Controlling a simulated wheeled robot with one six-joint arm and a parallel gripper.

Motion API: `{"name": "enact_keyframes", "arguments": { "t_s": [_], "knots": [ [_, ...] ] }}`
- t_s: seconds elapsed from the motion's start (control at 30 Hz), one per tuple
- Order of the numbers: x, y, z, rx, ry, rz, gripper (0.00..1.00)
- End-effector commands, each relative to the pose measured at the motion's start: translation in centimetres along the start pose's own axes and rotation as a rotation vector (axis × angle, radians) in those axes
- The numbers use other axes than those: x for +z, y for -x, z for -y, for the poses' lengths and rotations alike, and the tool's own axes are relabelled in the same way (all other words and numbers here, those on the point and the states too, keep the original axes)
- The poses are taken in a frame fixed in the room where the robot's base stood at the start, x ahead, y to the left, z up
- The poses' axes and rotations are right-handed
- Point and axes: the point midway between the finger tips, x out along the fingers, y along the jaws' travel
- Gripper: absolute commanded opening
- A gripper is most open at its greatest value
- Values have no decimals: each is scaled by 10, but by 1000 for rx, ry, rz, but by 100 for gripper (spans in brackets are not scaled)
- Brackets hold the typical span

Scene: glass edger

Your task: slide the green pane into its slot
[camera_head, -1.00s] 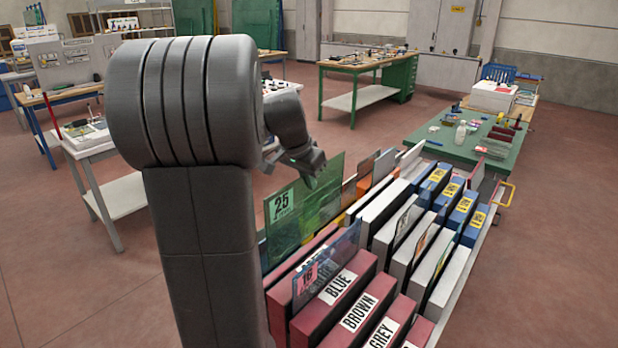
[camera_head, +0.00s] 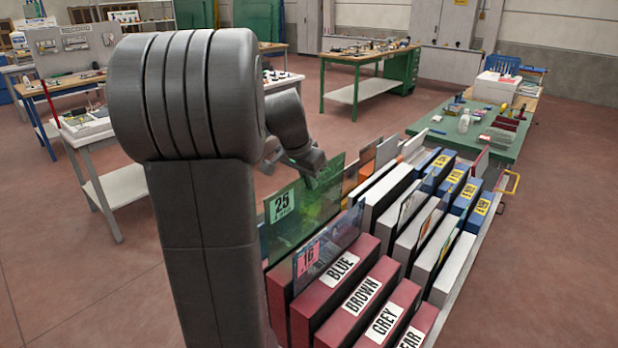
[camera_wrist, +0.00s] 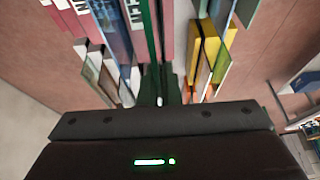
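The green see-through pane (camera_head: 303,210), labelled 25, stands upright in the head view at the rack's left side. My gripper (camera_head: 314,168) is shut on its upper right part. In the wrist view the pane (camera_wrist: 149,28) shows as a thin green edge running away from between my fingers (camera_wrist: 165,88). The rack has several dividers, with maroon blocks marked BLUE (camera_head: 345,268), BROWN (camera_head: 362,298) and GREY (camera_head: 384,322). The pane's lower edge is hidden behind a bluish pane (camera_head: 330,248) labelled 16, so I cannot tell whether it is in a slot.
White dividers (camera_head: 385,208) and blue dividers (camera_head: 465,197) fill the rack's right side. Orange and brown panes (camera_head: 367,160) stand just beyond my gripper. A green-topped table (camera_head: 450,135) stands behind the rack.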

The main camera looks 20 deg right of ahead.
Motion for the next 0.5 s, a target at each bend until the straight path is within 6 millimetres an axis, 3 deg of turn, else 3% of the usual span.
{"name": "enact_keyframes", "arguments": {
  "t_s": [0.5],
  "knots": [
    [19, -47, -1, -1, 0, -2, 0]
  ]
}}
